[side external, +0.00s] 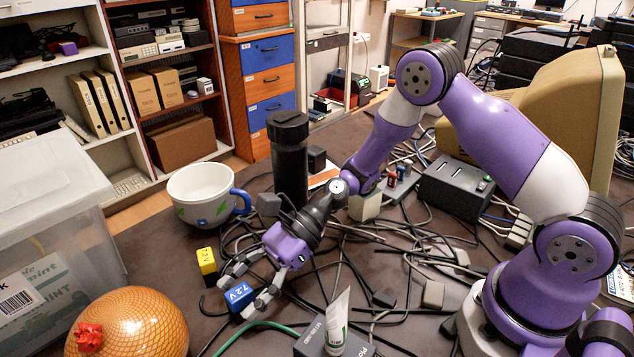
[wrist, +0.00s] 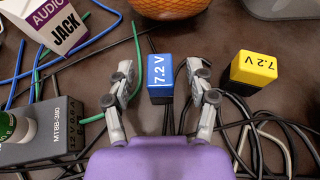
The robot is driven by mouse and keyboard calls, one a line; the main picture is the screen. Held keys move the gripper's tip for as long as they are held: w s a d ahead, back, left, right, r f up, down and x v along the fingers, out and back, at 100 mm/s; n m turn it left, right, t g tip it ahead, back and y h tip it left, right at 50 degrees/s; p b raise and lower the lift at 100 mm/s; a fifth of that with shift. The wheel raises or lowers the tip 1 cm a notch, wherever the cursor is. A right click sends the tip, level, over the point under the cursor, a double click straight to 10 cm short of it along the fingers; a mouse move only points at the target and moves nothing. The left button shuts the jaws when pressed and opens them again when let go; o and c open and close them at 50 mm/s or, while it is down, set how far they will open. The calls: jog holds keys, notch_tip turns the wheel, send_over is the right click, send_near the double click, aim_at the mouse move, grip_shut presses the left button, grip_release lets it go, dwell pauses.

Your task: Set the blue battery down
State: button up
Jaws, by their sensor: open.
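The blue battery (side external: 238,297), marked 7.2 V, rests on the dark table in the side external view. In the wrist view the blue battery (wrist: 161,76) stands between my fingertips, with a visible gap on each side. My gripper (side external: 247,289) is low over the table, with its fingers spread around the battery. In the wrist view my gripper (wrist: 163,86) is open and its pads do not touch the battery. Part of the battery is hidden by a finger in the side external view.
A yellow battery (side external: 206,262) stands close by; it is right of the blue one in the wrist view (wrist: 254,69). An orange ball-like object (side external: 135,325), a bowl-shaped mug (side external: 203,193), a black cylinder (side external: 289,160) and a grey box (wrist: 45,131) are near. Cables litter the table.

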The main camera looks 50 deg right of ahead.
jog(key=x, duration=0.2)
jog(key=shift+a+f, duration=0.15)
jog(key=shift+a, duration=0.05)
grip_shut()
